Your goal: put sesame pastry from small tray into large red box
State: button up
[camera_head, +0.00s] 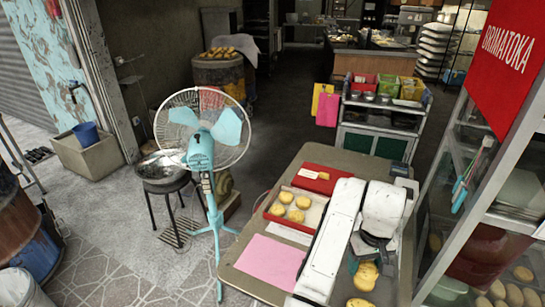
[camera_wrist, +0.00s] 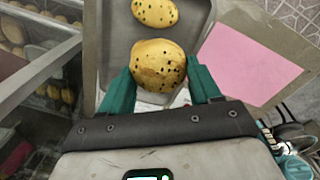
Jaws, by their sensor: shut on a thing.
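My gripper (camera_wrist: 160,76) is shut on a sesame pastry (camera_wrist: 158,62), a round golden bun with dark specks between its teal fingers. The held pastry also shows below my wrist in the head view (camera_head: 366,276). A second speckled pastry (camera_wrist: 155,12) lies on the small grey metal tray (camera_wrist: 117,38), just beyond the held one. I cannot tell how far the held pastry is above the tray. A red-rimmed box (camera_head: 268,214) with a pale lining holds several round pastries, left of my arm in the head view. My arm hides part of the table.
The table (camera_head: 240,257) also bears a pink sheet (camera_head: 270,261) and a flat red item (camera_head: 318,178) behind the box. A teal standing fan (camera_head: 201,150) is at the table's left. A glass cabinet with a red sign (camera_head: 506,62) stands close on the right.

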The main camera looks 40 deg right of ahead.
jog(key=w+a+f+n, duration=0.2)
jog(key=w+a+f, duration=0.1)
jog(key=a, duration=0.6)
jog(key=w+a+f+n, duration=0.2)
jog(key=w+a+f, duration=0.2)
jog(key=a, duration=0.5)
jog(key=w+a+f+n, duration=0.3)
jog(key=w+a, duration=0.3)
jog(key=a, duration=0.3)
jog(key=shift+w+f, duration=0.3)
jog(key=shift+f, duration=0.25)
jog(key=shift+d, duration=0.1)
